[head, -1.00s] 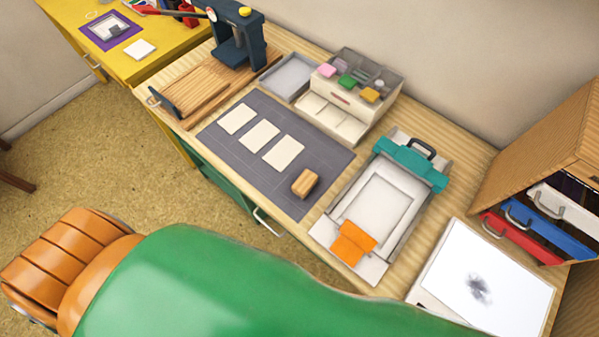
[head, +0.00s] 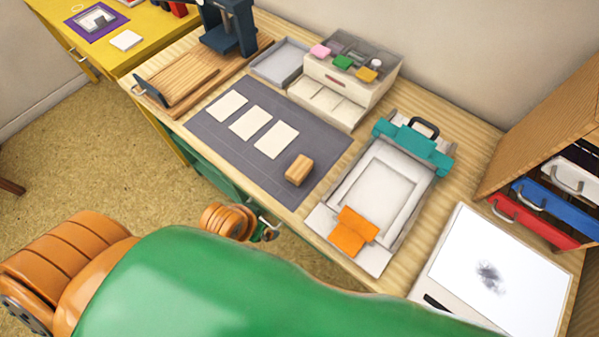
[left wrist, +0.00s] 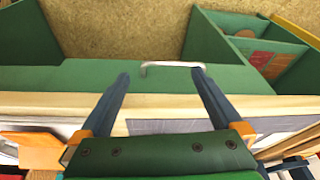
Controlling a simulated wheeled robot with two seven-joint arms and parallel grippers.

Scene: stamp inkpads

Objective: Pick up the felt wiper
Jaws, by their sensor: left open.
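I cannot pick out a felt wiper with certainty in these views. A small wooden block (head: 299,170) lies on the grey mat; whether it has felt is not visible. My left gripper (left wrist: 160,76) is open and empty in the left wrist view, its two dark blue fingers spread on either side of a pale drawer handle (left wrist: 172,65). In the head view this gripper (head: 270,233) is small and partly hidden, close by the same handle at the desk's front edge. My right gripper is not in view.
The grey mat (head: 222,134) carries several white cards. A teal-and-orange frame (head: 345,205), a white board with a dark smudge (head: 490,278) and a wooden cabinet with coloured drawers (head: 535,217) stand right. Green compartments (left wrist: 262,55) hold reddish pieces.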

